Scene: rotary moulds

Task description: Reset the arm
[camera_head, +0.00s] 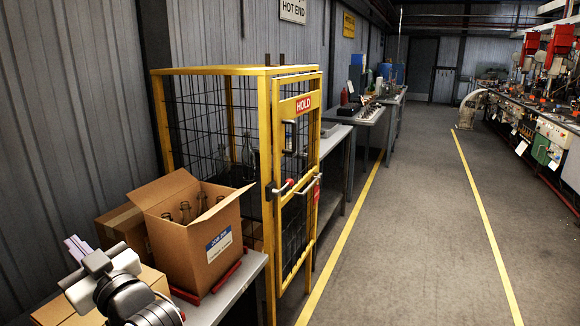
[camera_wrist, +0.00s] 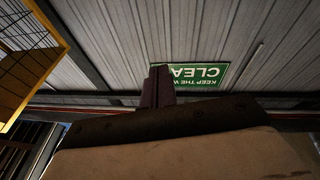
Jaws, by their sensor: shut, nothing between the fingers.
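My gripper (camera_head: 73,243) is at the lower left of the head view, raised in front of the cardboard boxes, with its fingers pointing up and to the left. The wrist view shows its fingers (camera_wrist: 157,84) together, with nothing between them. The gripper holds nothing and appears apart from the boxes. The rest of my arm runs out of the bottom edge of the head view.
An open cardboard box (camera_head: 196,262) with several bottles stands on a bench (camera_head: 226,290) close right of my gripper. A yellow cage (camera_head: 265,150) with a HOLD sign stands behind it. The grey aisle floor (camera_head: 415,230) is clear. The wrist view shows a green sign (camera_wrist: 198,76).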

